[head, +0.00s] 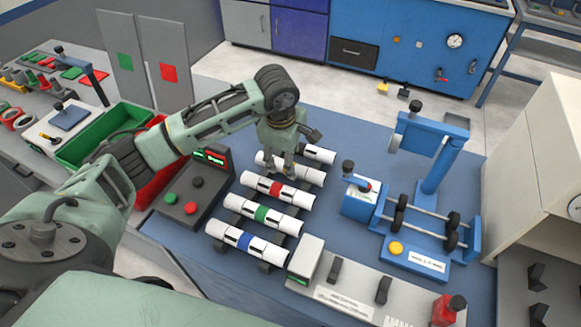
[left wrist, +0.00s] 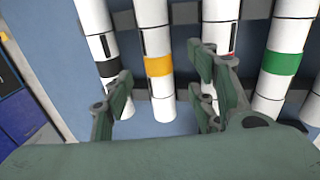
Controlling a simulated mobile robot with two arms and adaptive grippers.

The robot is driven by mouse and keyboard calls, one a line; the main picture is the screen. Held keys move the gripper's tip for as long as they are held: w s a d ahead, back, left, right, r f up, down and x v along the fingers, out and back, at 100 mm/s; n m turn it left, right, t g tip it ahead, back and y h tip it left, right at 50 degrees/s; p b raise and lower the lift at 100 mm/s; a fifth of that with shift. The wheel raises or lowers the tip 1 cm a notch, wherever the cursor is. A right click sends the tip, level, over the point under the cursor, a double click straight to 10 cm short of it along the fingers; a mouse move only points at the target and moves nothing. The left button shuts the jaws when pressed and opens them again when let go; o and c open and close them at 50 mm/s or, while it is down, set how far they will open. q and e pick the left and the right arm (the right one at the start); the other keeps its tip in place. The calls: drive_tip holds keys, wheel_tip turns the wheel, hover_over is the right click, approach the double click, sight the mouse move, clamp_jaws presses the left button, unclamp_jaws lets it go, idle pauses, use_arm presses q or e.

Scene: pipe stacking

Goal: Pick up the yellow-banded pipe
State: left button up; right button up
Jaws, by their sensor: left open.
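The yellow-banded pipe (left wrist: 157,68) is white with one yellow ring and lies between the fingers of my left gripper (left wrist: 160,90) in the left wrist view. The fingers are apart, one on each side of it, and I see no grip on it. In the head view my left gripper (head: 289,168) points down over the second pipe from the back of the row. That pipe's white right end (head: 311,174) shows, but the gripper hides its band. My right gripper is not in view.
Close by lie a black-banded pipe (left wrist: 108,68), a red-banded pipe (head: 277,189), a green-banded pipe (head: 262,214) and a blue-banded pipe (head: 246,240). A control box (head: 187,203) stands left of the row. A blue fixture (head: 433,175) stands to the right.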

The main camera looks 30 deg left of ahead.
use_arm(q)
drive_tip(key=f, duration=0.2)
drive_tip(key=w+f+p, duration=0.1)
drive_tip(key=f, duration=0.2)
drive_tip(key=shift+w, duration=0.15)
drive_tip(key=shift+r, duration=0.1)
drive_tip(key=c, duration=1.3)
